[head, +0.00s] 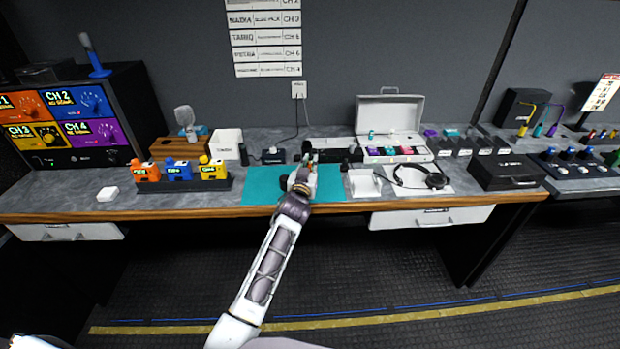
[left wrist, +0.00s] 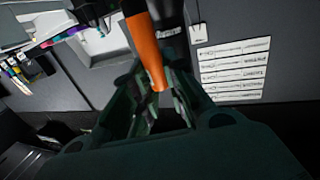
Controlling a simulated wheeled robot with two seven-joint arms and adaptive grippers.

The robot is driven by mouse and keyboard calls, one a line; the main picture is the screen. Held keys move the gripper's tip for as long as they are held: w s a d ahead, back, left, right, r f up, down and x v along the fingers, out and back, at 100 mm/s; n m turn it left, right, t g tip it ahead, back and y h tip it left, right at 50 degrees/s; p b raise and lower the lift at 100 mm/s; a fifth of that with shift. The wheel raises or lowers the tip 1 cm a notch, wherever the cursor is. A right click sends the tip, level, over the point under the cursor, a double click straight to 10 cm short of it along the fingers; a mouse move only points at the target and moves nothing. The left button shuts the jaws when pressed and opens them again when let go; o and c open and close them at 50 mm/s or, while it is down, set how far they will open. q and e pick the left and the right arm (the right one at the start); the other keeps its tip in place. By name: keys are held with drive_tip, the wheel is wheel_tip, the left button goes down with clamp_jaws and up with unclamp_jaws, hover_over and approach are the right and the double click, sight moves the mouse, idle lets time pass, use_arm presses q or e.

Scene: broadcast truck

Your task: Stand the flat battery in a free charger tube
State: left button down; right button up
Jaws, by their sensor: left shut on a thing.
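My left gripper (head: 306,160) reaches over the back part of the teal mat (head: 262,191). In the left wrist view its dark fingers (left wrist: 158,112) are shut on an orange stick-shaped thing (left wrist: 149,52), which seems to be the battery. A black cylinder with pale lettering (left wrist: 169,22) shows right beside it; I cannot tell whether it belongs to the held thing. In the head view the held thing is small and mostly hidden by my gripper. A low black unit (head: 340,155) behind the mat may be the charger; its tubes cannot be made out.
A rack with orange, blue and yellow packs (head: 180,171) stands left of the mat, with a white bin (head: 226,144) behind. An open silver case (head: 391,119), a headset (head: 424,178) and a black case (head: 507,172) are to the right. The mat's front is mostly clear.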

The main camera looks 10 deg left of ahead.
use_arm(q)
drive_tip(key=shift+f, duration=0.6)
drive_tip(key=shift+f+b, duration=0.3)
drive_tip(key=shift+f, duration=1.65)
use_arm(e)
drive_tip(key=shift+w+d+f, duration=0.3)
drive_tip(key=shift+w, duration=0.05)
drive_tip(key=shift+w, duration=0.1)
